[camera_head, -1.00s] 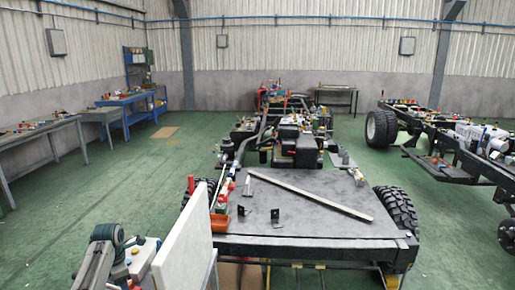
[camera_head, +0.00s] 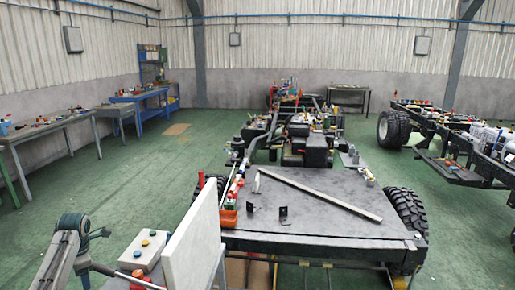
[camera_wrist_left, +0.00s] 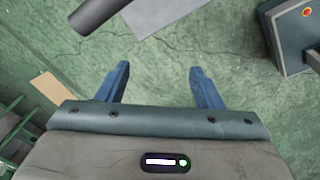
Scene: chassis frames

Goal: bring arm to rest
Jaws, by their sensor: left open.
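My left arm shows at the lower left of the head view, with its grey-green wrist end (camera_head: 73,224) raised over the green floor, left of a button box. In the left wrist view my left gripper (camera_wrist_left: 157,68) has its two blue fingers wide apart with nothing between them. Bare green floor lies beneath them. My right gripper is in neither view.
The button box (camera_head: 145,250) and an upright white panel (camera_head: 193,240) stand close right of my left arm. Beyond is a chassis with a dark flat deck (camera_head: 310,215). Workbenches (camera_head: 45,130) line the left wall. Floor between is open.

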